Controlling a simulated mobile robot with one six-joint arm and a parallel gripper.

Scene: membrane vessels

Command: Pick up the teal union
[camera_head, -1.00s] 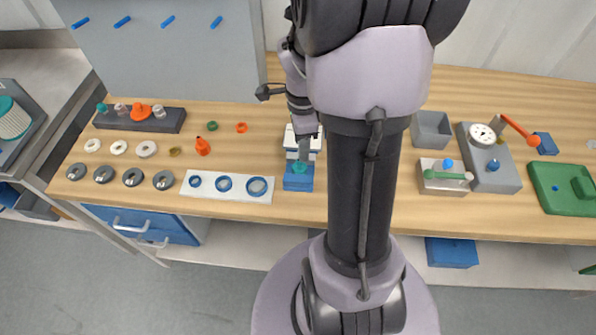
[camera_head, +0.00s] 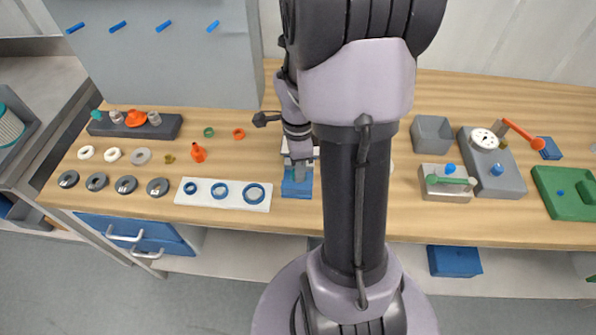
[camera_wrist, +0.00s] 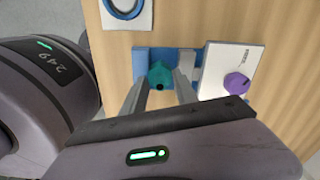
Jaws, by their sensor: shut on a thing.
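The teal union (camera_wrist: 160,75) sits between the two fingers of my gripper (camera_wrist: 162,83) in the wrist view, and the fingers are shut on it. It is at the blue block (camera_wrist: 143,54); I cannot tell whether it still touches the block. In the head view my gripper (camera_head: 298,170) is over the blue block (camera_head: 297,189) at the front of the bench, and the union is mostly hidden by the fingers.
A white device with a purple knob (camera_wrist: 236,83) stands close to the right finger. A white plate with blue rings (camera_head: 225,194) lies left of the block. A grey fixture (camera_head: 494,170) with an orange lever and a grey bin (camera_head: 432,135) stand at right.

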